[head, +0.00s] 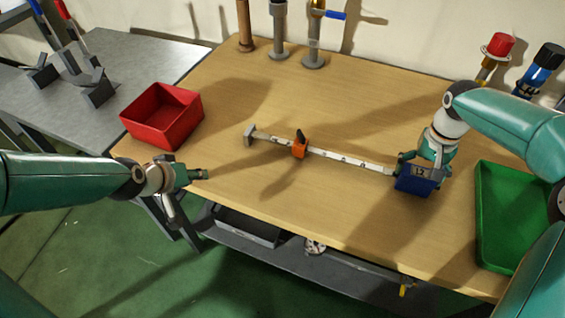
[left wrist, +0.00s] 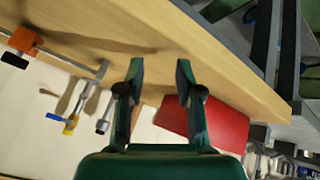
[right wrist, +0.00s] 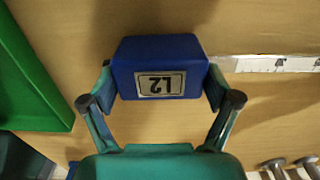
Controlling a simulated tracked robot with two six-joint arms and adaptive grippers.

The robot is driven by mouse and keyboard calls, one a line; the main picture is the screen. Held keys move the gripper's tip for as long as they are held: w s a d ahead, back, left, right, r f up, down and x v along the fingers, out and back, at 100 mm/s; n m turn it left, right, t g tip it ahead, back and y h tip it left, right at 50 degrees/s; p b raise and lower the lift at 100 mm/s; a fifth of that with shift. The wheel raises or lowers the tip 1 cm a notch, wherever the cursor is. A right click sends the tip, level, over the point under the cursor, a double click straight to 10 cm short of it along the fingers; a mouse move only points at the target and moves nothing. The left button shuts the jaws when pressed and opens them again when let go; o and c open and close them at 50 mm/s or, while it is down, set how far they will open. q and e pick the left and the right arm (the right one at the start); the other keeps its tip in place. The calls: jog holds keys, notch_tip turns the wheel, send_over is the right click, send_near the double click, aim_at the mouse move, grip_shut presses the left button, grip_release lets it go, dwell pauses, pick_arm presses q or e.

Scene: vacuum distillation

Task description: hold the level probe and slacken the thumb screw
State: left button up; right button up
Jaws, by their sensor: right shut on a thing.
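An orange slider (head: 300,149) with a black thumb screw (head: 301,135) sits on the bar; both also show in the left wrist view, slider (left wrist: 27,40) and screw (left wrist: 14,60). My right gripper (head: 424,168) is shut on the blue block, one finger on each side in the right wrist view (right wrist: 160,90). My left gripper (head: 206,174) is open and empty, left of the probe near the table's front edge.
A red bin (head: 161,115) stands at the table's left edge, behind my left gripper. A green tray (head: 508,215) is at the right. Upright posts and valves (head: 314,45) line the back wall. Bare tabletop lies between my left gripper and the slider.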

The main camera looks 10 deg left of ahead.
pick_arm(q)
jog(key=shift+s+a+f+n, duration=0.3)
jog(key=shift+s+a, duration=0.3)
